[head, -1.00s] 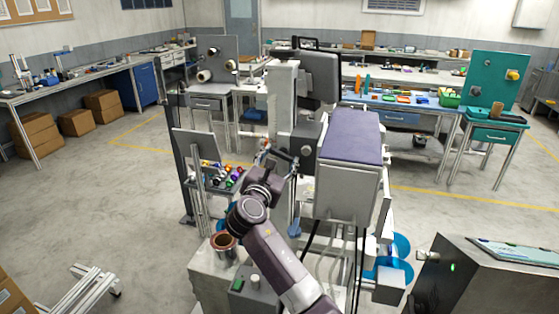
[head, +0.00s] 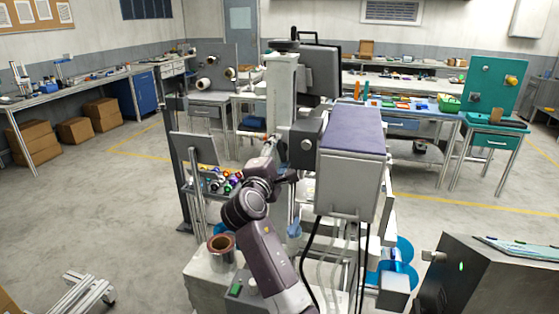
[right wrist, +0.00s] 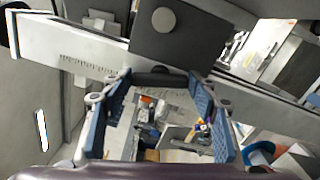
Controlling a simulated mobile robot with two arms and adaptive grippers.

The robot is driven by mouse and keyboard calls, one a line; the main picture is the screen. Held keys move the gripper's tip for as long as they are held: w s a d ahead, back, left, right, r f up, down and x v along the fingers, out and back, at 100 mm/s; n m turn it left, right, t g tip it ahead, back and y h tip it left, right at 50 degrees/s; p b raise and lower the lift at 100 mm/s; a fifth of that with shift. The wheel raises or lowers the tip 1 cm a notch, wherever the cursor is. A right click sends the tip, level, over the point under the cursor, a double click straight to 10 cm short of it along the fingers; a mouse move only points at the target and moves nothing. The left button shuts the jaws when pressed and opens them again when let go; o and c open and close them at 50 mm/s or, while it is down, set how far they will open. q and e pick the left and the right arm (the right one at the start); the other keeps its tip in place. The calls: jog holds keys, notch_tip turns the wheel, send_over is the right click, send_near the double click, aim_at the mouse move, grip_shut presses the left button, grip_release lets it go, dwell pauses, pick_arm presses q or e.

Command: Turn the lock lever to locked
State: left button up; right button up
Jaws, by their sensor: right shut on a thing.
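My right arm reaches up into the machine in the middle of the head view. Its gripper (head: 287,177) is at the machine's column, partly hidden behind my wrist. In the right wrist view, the blue-padded fingers of the gripper (right wrist: 157,79) stand on both sides of a short black bar (right wrist: 158,77) and are shut on it. This bar looks like the handle of the lock lever. It lies across the picture just below a dark block with a round grey knob (right wrist: 164,19). Lock markings are not readable. My left gripper is not in view.
A grey housing with a purple top (head: 351,135) stands close right of my gripper. Cables hang under the housing.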

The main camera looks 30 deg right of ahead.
jog(key=shift+f+m+b, duration=0.2)
jog(key=shift+m+b, duration=0.8)
jog(key=shift+m, duration=0.6)
jog(key=o, duration=1.2)
jog(key=shift+r, duration=0.1)
jog(key=shift+c, duration=0.2)
jog(key=shift+s+a, duration=0.1)
jog(key=shift+a, duration=0.05)
jog(key=v, duration=0.7)
jog(key=shift+s, duration=0.1)
